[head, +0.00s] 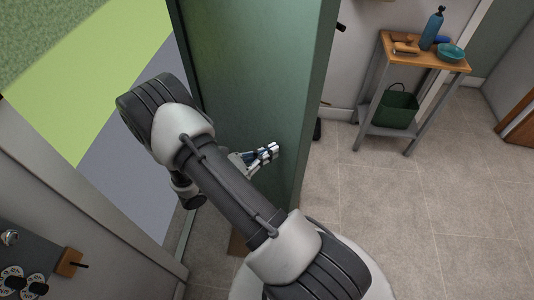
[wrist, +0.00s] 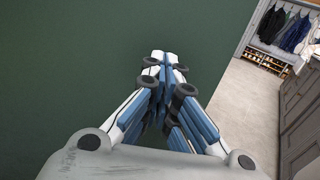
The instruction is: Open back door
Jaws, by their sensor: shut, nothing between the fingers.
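The green back door (head: 250,70) stands ajar in the head view, with its free edge towards the right and grass and paving showing outside to its left. My gripper (head: 270,152) is shut and empty, close to the door's green face near its lower part. In the wrist view my gripper (wrist: 165,62) has its fingers together in front of the door (wrist: 60,70), which fills the left and middle. I cannot tell whether the fingertips touch the door. Part of a dark handle shows beyond the door's top right edge.
Tiled floor (head: 430,210) is clear. Coats (wrist: 285,28) hang far off beside a grey cabinet (wrist: 302,105).

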